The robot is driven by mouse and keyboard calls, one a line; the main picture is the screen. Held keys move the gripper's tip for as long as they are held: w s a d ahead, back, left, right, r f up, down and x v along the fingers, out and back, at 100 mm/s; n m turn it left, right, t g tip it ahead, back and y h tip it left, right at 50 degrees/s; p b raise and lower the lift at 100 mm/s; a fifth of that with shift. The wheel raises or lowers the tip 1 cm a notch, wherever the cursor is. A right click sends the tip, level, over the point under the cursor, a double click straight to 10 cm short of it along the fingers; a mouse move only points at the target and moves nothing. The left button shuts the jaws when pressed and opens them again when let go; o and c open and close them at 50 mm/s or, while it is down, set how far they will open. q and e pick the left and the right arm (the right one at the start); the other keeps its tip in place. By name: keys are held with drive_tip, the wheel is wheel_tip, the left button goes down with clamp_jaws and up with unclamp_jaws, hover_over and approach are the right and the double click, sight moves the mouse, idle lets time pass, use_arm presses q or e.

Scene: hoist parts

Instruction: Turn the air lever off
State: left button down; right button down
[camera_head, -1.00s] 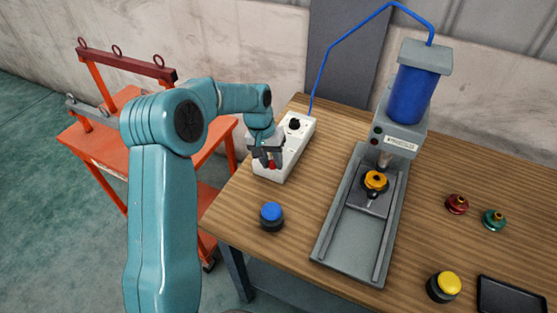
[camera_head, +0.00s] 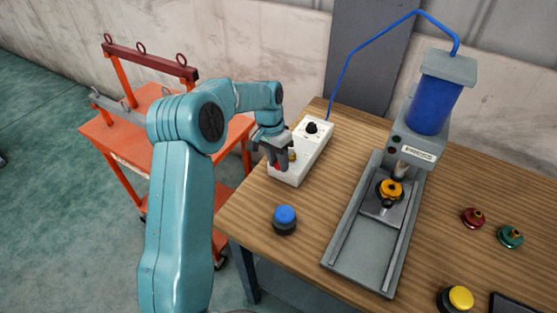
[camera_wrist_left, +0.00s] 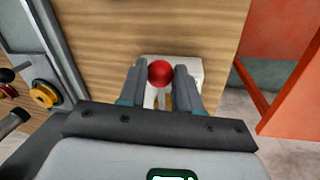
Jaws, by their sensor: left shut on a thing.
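The white air box (camera_head: 312,148) lies at the left back of the wooden table, with a black knob (camera_head: 312,128) on its top. The air lever's red ball (camera_head: 277,168) shows at the near left end of the box, and a brass fitting (camera_head: 293,156) beside it. My left gripper (camera_head: 276,162) is shut on the red ball from above. In the left wrist view the red ball (camera_wrist_left: 160,73) sits between the two fingers, with the white box behind it. The fingers hide most of the lever's arm. My right gripper is out of view.
A press (camera_head: 416,148) with a blue cylinder stands right of the box, joined by a blue hose (camera_head: 375,44). A blue button (camera_head: 285,219) sits near the front edge. An orange cart (camera_head: 117,138) stands left. Red and green fittings (camera_head: 473,218) lie right.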

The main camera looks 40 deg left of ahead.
use_arm(q)
drive_tip(key=shift+f, duration=0.1)
drive_tip(key=c, duration=1)
unclamp_jaws()
drive_tip(key=shift+o, duration=1.1)
drive_tip(key=shift+w, duration=0.1)
drive_tip(key=a+r, duration=0.3)
drive_tip(key=r, duration=1.3)
drive_tip(key=shift+a, duration=0.1)
